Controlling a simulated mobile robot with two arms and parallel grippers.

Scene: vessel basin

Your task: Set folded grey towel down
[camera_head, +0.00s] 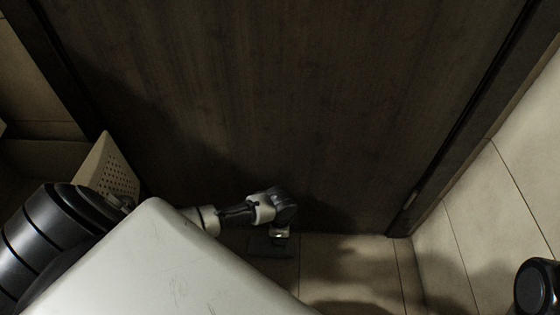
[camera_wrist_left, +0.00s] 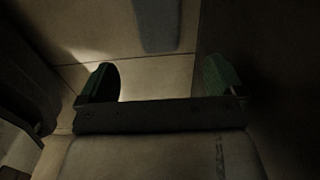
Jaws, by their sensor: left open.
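A dark grey flat piece, which looks like the folded grey towel (camera_head: 270,248), lies on the tiled floor at the foot of the dark wooden door in the head view. In the left wrist view a blue-grey strip, probably the same towel (camera_wrist_left: 158,24), lies on the tiles beyond the fingertips. My left gripper (camera_head: 280,233) points down just above or beside the towel; I cannot tell if it touches. Its two green-padded fingers (camera_wrist_left: 159,80) stand wide apart with nothing between them. My right gripper is not in view.
The large dark wooden door (camera_head: 270,100) rises right behind my left gripper. A beige perforated box (camera_head: 108,172) stands at the left, close to my arm. Pale tiled floor (camera_head: 345,270) is free right of the towel. A tiled wall (camera_head: 520,150) closes off the right side.

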